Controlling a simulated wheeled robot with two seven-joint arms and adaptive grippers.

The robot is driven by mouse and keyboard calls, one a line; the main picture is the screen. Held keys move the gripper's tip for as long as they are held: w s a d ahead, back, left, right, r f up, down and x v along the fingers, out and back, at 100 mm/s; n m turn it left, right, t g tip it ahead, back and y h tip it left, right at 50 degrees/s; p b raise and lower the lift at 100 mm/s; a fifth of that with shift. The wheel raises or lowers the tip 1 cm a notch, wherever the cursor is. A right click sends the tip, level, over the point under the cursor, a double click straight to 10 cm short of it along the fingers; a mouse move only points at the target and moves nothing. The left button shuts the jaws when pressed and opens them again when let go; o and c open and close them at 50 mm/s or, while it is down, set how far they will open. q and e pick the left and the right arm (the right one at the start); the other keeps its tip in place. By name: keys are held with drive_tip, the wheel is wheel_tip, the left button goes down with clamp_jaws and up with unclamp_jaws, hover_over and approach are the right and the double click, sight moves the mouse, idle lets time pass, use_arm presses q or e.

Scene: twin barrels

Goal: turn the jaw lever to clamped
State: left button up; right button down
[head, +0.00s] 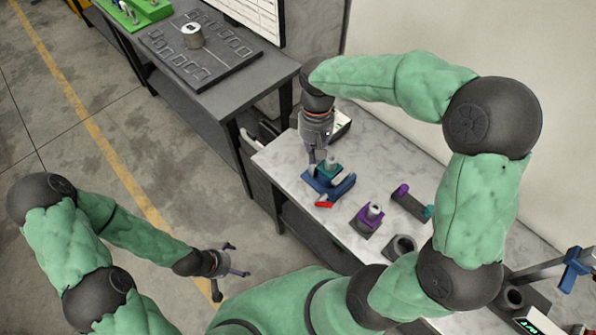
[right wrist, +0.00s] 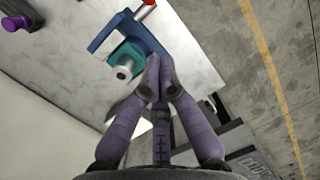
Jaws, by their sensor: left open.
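A blue vise (head: 340,187) stands on the marble-topped bench, with a red-ended jaw lever (head: 324,204) at its front. A teal block with a pale metal cylinder (head: 331,165) sits at the vise. In the right wrist view the blue vise (right wrist: 150,35), the teal block (right wrist: 124,58) and a bit of the red lever end (right wrist: 149,2) show at the top. My right gripper (head: 319,158) points down just above the vise; its fingertips (right wrist: 158,68) are together with nothing visible between them. My left gripper (head: 234,270) is open and empty, away from the bench above the floor.
On the bench, a purple part on a dark base (head: 369,217), a dark bar with purple and teal ends (head: 410,204) and a dark round holder (head: 401,246) stand to the right of the vise. A grey table (head: 225,75) with a dark tray stands behind left.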

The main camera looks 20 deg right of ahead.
drive_tip(key=b, duration=0.3)
hover_over(319, 203)
drive_tip(key=w, duration=0.3)
wheel_tip(319, 203, down, 11)
drive_tip(key=shift+s+d+f, duration=0.1)
drive_tip(key=shift+s+f, duration=0.15)
drive_tip(key=shift+s, duration=0.2)
drive_tip(key=shift+s+d+f, duration=0.1)
drive_tip(key=shift+s+f, duration=0.15)
drive_tip(key=shift+s, duration=0.2)
